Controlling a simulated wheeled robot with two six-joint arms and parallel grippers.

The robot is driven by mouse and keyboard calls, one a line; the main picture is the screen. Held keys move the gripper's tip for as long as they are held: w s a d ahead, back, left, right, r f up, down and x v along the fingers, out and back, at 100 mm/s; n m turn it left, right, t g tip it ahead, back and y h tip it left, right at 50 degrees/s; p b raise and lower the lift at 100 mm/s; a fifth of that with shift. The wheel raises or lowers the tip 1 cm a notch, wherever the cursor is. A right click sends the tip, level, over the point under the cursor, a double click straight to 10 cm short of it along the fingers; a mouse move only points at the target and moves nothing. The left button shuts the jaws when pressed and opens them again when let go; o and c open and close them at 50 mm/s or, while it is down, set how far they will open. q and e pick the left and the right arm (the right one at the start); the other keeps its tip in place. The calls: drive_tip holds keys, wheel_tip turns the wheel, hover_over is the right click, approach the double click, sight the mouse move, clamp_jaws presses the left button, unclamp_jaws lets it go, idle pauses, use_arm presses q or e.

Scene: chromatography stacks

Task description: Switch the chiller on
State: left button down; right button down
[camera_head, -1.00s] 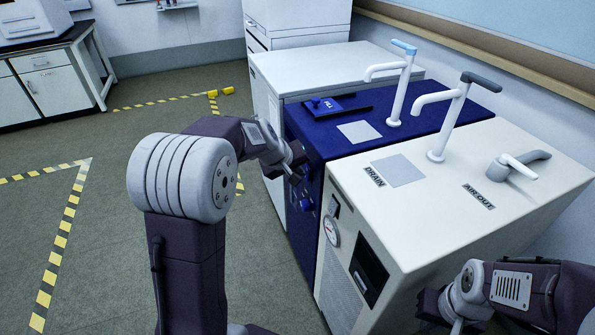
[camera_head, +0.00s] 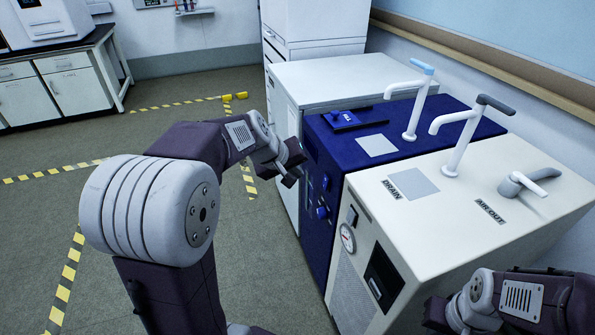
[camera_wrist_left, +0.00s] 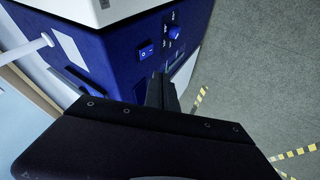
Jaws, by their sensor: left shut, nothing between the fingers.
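A dark blue unit (camera_head: 440,116) stands between two pale units, with a light blue-handled tap on top. No chiller label is legible on it. Its front carries a blue knob (camera_head: 322,212). In the left wrist view the front panel shows a blue rocker switch (camera_wrist_left: 146,50) beside the knob (camera_wrist_left: 176,33); its on or off position is too small to tell. My left gripper (camera_head: 297,172) is shut and empty, in front of that panel and apart from it.
A cream unit (camera_head: 450,230) marked DRAIN and AIR OUT, with a gauge (camera_head: 348,238) and taps, stands nearer. A white unit (camera_head: 340,73) stands behind the blue one. A wall (camera_head: 480,45) runs along the right. Floor (camera_head: 200,120) at left is open, with striped tape.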

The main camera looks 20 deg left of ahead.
sight(324, 187)
use_arm(q)
drive_tip(key=s+d+n+g+h+p, duration=0.1)
drive_tip(key=s+d+n+g+h, duration=0.15)
drive_tip(key=d+n+h, duration=0.6)
drive_tip(key=a+f+n+t+h+p, duration=0.1)
drive_tip(key=a+f+n+t, duration=0.2)
drive_tip(key=a+f+n, duration=0.2)
drive_tip(key=w+a+f+n+t+h+p, duration=0.1)
drive_tip(key=a+f+n, duration=0.4)
drive_tip(key=a, duration=0.6)
drive_tip(key=shift+w+a+f+t+p, duration=0.2)
drive_tip(key=shift+f+t+p, duration=0.3)
drive_tip(key=shift+t, duration=0.55)
drive_tip(key=shift+d+r+n, duration=0.1)
drive_tip(key=shift+n, duration=0.15)
drive_tip(key=b+x, duration=0.2)
drive_tip(key=x, duration=1.2)
drive_tip(key=shift+r, duration=0.15)
